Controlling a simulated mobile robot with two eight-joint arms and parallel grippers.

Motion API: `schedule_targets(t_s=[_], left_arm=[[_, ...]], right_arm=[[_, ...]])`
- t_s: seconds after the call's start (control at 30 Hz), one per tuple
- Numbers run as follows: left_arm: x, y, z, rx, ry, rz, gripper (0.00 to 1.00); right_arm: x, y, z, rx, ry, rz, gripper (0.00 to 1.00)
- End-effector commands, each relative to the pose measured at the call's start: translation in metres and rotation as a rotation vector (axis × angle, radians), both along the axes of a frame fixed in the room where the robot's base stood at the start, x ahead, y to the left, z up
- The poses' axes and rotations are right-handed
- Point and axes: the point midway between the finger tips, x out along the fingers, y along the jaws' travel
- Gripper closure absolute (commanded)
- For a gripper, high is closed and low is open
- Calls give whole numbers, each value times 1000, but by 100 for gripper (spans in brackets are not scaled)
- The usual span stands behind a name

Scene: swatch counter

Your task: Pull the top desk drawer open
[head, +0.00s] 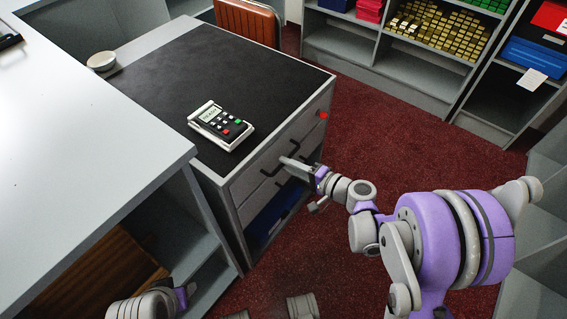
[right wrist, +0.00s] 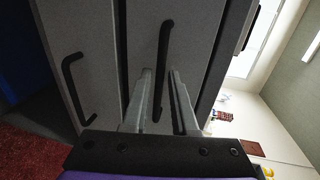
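The grey desk (head: 235,200) has a black top, and its drawer fronts face right. A black bar handle (head: 294,146) is on the upper drawer front (head: 307,122). My right gripper (head: 284,160) reaches in from the right and covers the middle of that handle. In the right wrist view, the handle (right wrist: 164,45) runs between the two fingertips (right wrist: 160,75). The fingers stand apart, one on each side, with narrow gaps to the bar. The drawer front looks flush. My left gripper (head: 183,296) is low at the bottom left, its fingers unclear.
A card reader (head: 221,125) lies on the desk top. A second handle (right wrist: 75,85) is on the drawer below, over a blue open space (head: 272,218). A white counter (head: 85,130) stands at left; red carpet (head: 400,140) is clear.

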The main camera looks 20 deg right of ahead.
Motion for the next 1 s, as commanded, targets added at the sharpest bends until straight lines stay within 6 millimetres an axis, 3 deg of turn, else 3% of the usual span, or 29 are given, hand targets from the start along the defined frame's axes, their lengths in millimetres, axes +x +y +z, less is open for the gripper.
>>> schedule_targets(t_s=[0.2, 0.47, 0.5, 0.63, 1.0], left_arm=[[1, 0, -3, 0, 1, 0, 50], [1, 0, -3, 0, 1, 0, 50], [1, 0, -3, 0, 1, 0, 50], [1, 0, -3, 0, 1, 0, 50], [0, 0, -3, 0, 1, 0, 50]], right_arm=[[14, 11, -4, 0, 0, 0, 74], [15, 12, -4, -1, 1, -1, 74], [15, 12, -4, -1, 1, -1, 76], [15, 12, -4, -1, 1, -1, 99], [15, 12, -4, 0, 0, -1, 100]])
